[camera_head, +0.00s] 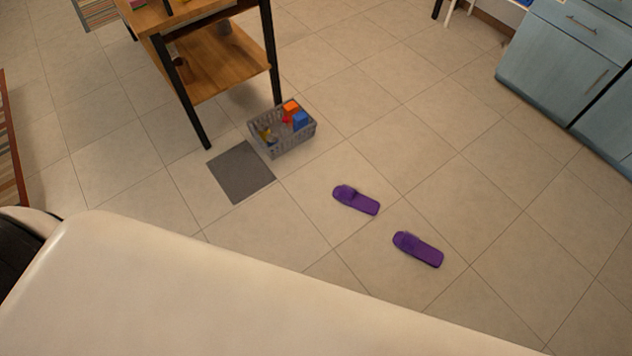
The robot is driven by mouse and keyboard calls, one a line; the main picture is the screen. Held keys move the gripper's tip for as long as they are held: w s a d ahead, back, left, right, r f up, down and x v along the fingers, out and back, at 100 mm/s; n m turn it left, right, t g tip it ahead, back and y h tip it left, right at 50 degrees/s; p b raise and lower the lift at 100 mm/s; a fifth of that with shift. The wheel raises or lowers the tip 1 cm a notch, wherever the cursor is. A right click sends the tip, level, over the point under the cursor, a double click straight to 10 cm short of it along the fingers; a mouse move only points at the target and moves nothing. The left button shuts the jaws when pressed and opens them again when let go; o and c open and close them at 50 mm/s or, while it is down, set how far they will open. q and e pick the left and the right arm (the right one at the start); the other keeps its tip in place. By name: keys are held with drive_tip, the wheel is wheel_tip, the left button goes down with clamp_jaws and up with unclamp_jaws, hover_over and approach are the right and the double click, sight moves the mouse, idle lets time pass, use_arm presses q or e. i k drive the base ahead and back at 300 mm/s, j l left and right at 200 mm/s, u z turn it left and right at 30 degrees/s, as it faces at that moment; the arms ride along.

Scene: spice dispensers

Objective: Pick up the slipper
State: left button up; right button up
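Two purple slippers lie apart on the tiled floor. The farther slipper (357,201) is near the middle of the head view. The nearer slipper (418,250) lies to its right and closer to me. Both lie flat and at a similar angle. Neither of my grippers shows in this view, so I cannot see their state or what they hold.
A grey basket (283,131) with colourful items stands beside a dark grey mat (241,172). A wooden shelf table (222,75) with black legs is behind them. Blue cabinets (562,62) stand at upper right. A large pale surface (180,290) fills the lower left. Floor around the slippers is clear.

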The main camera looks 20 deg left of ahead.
sight(346, 195)
drive_tip(key=u, duration=0.2)
drive_tip(key=z, duration=0.25)
drive_tip(key=i+j+z, duration=0.15)
drive_tip(key=z, duration=0.15)
drive_tip(key=i+j+z, duration=0.1)
drive_tip(key=j+z, duration=0.55)
drive_tip(key=i, duration=0.05)
